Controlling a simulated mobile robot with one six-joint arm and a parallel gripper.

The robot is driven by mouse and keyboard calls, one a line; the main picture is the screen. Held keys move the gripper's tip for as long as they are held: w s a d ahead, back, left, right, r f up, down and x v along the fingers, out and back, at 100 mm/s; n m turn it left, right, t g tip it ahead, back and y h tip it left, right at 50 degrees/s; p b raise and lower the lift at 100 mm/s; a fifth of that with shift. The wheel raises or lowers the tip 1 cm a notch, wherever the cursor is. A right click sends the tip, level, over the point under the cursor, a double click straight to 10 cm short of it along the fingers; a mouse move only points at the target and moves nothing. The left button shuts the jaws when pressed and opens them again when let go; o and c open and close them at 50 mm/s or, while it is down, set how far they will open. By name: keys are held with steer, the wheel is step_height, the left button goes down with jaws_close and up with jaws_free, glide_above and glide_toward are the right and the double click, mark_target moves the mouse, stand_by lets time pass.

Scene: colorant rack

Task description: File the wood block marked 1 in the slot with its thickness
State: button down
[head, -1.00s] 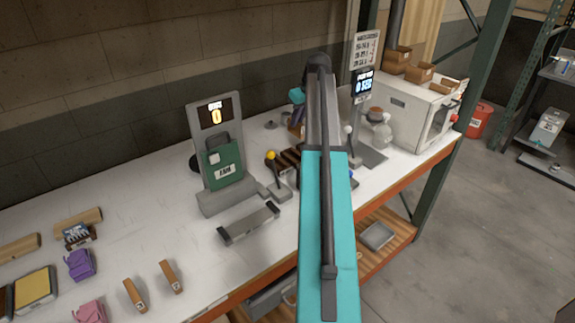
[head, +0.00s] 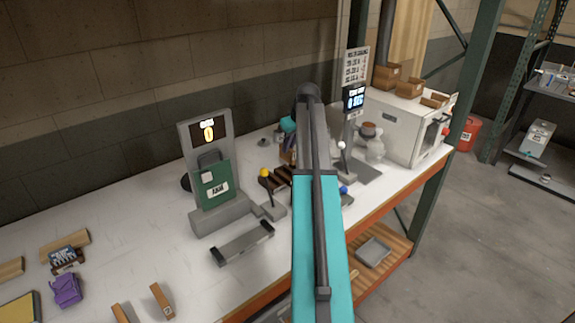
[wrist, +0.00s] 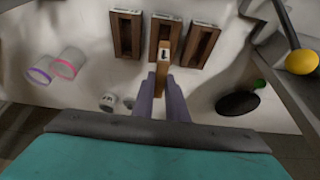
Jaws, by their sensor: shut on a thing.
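My gripper (wrist: 161,84) shows in the wrist view, its two purple-grey fingers shut on a narrow tan wood block (wrist: 163,54). The block points away from my fingers and has a small dark mark near its far end, too small to read for sure. It overlaps the middle one of three dark brown slotted holders: left (wrist: 126,36), middle (wrist: 153,36) and right (wrist: 197,46). I cannot tell whether the block is above the middle slot or partly in it.
A yellow-knobbed lever (head: 264,173) stands near the holders, also at right in the wrist view (wrist: 301,62). Two wood blocks (head: 161,301) lie at the front left. A white machine (head: 400,125) stands at right.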

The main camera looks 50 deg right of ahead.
mark_target(289, 162)
steer(key=shift+f+p, duration=0.5)
steer(key=shift+f, duration=1.45)
steer(key=shift+f+p, duration=0.65)
steer(key=shift+f, duration=1.25)
steer(key=shift+f, duration=0.1)
steer(key=c, duration=1.8)
jaws_free()
steer(key=shift+o, duration=0.2)
steer(key=shift+r, duration=0.2)
steer(key=shift+b+v, duration=1.6)
steer(key=shift+v, duration=4.35)
steer(key=shift+s, duration=0.15)
